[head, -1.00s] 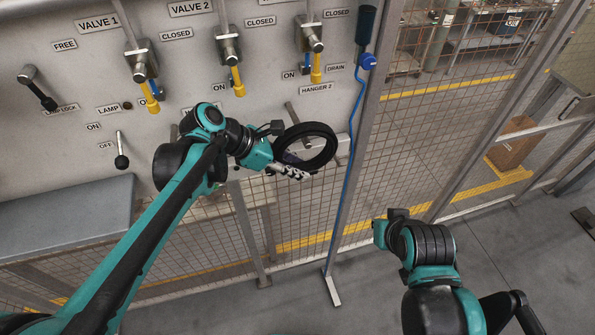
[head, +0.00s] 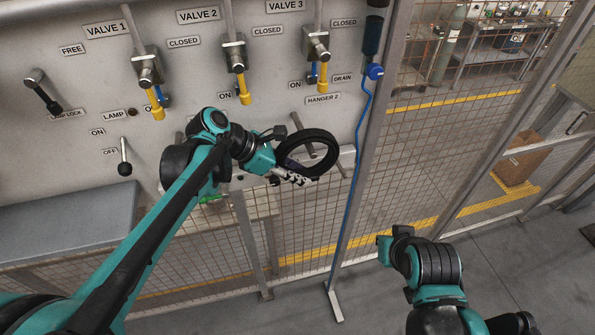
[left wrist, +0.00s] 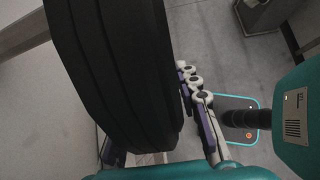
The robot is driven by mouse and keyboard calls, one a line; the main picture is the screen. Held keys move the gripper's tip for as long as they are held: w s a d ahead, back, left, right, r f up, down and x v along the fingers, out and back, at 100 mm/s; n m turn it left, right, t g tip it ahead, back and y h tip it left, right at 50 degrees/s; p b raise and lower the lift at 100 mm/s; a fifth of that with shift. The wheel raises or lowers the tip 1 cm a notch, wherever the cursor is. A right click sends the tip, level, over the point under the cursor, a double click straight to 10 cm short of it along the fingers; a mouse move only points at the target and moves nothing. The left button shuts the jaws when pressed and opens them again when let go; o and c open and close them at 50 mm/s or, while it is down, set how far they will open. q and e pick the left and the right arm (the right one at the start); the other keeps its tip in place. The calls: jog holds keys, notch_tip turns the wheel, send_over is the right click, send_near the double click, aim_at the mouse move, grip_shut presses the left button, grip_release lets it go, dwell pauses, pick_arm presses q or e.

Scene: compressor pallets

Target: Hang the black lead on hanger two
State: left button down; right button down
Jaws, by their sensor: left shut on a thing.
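The black lead (head: 331,165) is a thick coiled ring, held up in front of the panel below the HANGER 2 label (head: 322,99). My left gripper (head: 293,177) is shut on the lower left part of the ring. In the left wrist view the lead (left wrist: 115,70) fills the left half, with a jointed finger along its right side. The hanger two peg (head: 296,121) shows above the ring's top edge, and part of it shows through the opening. I cannot tell whether the ring is around the peg or only in front of it. My right gripper is not in view.
Valve levers with yellow handles (head: 243,88) stick out above. A blue cord (head: 355,150) hangs right of the ring, beside a fence post (head: 367,130). A grey bench (head: 70,218) is at lower left. My right arm is at lower right over open floor.

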pick_arm(q)
jog(key=c, duration=1)
grip_release()
jog(key=v, duration=0.7)
jog(key=shift+s+a+r, duration=0.15)
jog(key=shift+r, duration=0.1)
jog(key=s+a+f+m+t+y+b, duration=0.1)
jog(key=s+a+f+m+y+b, duration=0.2)
jog(key=f+m+b, duration=0.4)
jog(key=s+a+f+m+t+y+b, duration=0.2)
jog(key=s+f+m+b, duration=0.3)
jog(key=f+b, duration=1.1)
jog(key=s+a+f+m+t+y+b, duration=0.1)
jog(key=s+a+f+m+y+b, duration=0.2)
jog(key=f+m+b, duration=0.6)
jog(key=shift+s+a+f+m+y+b, duration=0.15)
jog(key=shift+a+f+b, duration=0.3)
jog(key=shift+f, duration=2.1)
jog(key=shift+s+a+f+m+y+b, duration=0.1)
jog(key=shift+s+a+f+b, duration=0.35)
jog(key=shift+f, duration=2.1)
jog(key=shift+s+a+f+m+y+b, duration=0.15)
jog(key=shift+f+b, duration=0.55)
jog(key=shift+f, duration=1.8)
jog(key=shift+w, duration=0.1)
